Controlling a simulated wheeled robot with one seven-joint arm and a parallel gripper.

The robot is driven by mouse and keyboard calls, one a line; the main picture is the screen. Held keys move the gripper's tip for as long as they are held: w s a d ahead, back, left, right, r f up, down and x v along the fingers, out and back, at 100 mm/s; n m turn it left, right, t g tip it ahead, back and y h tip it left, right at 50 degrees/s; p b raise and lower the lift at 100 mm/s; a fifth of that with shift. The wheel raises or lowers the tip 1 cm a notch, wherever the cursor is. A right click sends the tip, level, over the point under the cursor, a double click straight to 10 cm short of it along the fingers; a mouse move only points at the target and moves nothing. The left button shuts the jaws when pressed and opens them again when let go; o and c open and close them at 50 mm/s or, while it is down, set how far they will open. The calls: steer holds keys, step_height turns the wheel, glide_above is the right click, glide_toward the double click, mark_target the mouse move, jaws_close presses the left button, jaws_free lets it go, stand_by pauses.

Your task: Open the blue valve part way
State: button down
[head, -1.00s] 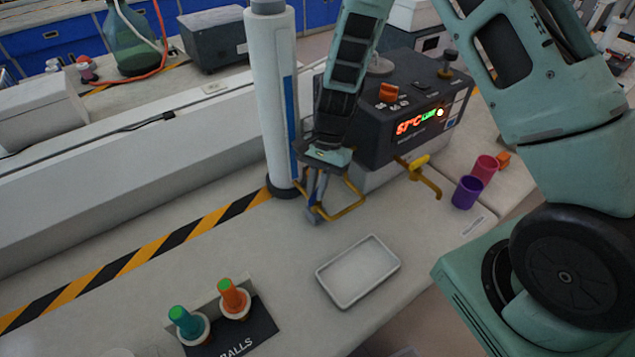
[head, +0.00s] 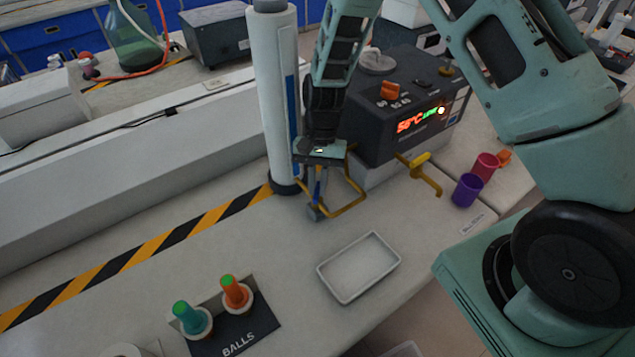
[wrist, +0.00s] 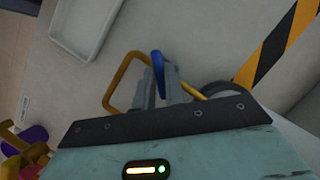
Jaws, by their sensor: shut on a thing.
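The blue valve shows as a small blue handle (wrist: 157,62) between my fingers in the wrist view. In the head view only a thin blue strip (head: 318,180) shows, mostly covered by the fingers. A bent yellow tube (head: 353,205) runs beside the fingers, and it also shows in the wrist view (wrist: 122,80). My gripper (head: 316,211) points down in front of the white column and is shut on the blue handle. The exact turn angle of the handle is hard to tell.
A dark heater box (head: 400,125) with a lit display stands to the right, with a yellow valve (head: 418,162) and spout. Purple (head: 466,190) and red cups (head: 486,166) stand near it. A white tray (head: 345,293) lies in front. The white column (head: 272,100) is close to my gripper.

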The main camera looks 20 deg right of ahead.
mark_target(318, 187)
steer(key=c, duration=1.5)
jaws_free()
steer(key=shift+o, duration=0.2)
step_height(318, 187, up, 10)
steer(key=b, duration=0.2)
